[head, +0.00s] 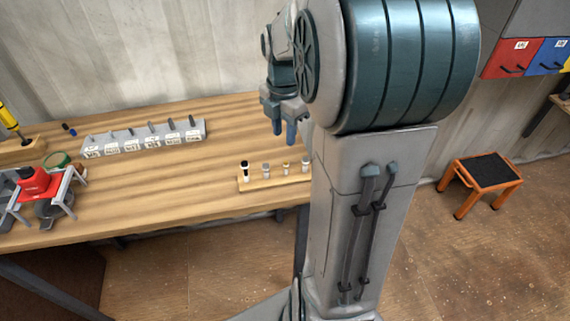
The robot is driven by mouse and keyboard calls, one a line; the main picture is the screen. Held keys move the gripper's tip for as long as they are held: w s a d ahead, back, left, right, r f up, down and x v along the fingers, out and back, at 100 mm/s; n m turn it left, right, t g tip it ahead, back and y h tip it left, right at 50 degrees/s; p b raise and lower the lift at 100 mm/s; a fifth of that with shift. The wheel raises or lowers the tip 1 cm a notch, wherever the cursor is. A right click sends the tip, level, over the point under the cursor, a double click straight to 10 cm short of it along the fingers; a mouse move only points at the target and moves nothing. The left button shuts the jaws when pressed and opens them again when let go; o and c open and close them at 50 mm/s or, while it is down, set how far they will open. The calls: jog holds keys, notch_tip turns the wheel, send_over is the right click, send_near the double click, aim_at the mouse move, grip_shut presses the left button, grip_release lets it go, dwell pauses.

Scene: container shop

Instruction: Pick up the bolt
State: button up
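My gripper (284,133) hangs fingers-down above the workbench (200,206), near its right part. Its two fingers are apart with nothing seen between them. Below and left of it, a small wooden block (262,186) holds several small upright pieces in a row. One is dark-topped (244,168), one is grey (266,170), one is yellowish (285,168) and one is pale grey (306,164). They look like fasteners, but they are too small to tell which is the bolt. My arm stands close to the block's right end and may hide part of it.
A grey rack (145,136) with labelled slots holding several upright tools stands at the back of the bench. A red device (38,184) and a yellow-handled tool (8,115) are at the left. The bench's middle is clear. An orange stool (484,172) stands at right.

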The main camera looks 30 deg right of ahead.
send_over(286, 162)
notch_tip(286, 162, down, 4)
notch_tip(286, 162, down, 5)
jog(key=shift+a+r, duration=0.1)
jog(key=shift+r, duration=0.1)
jog(key=shift+f, duration=0.45)
grip_shut()
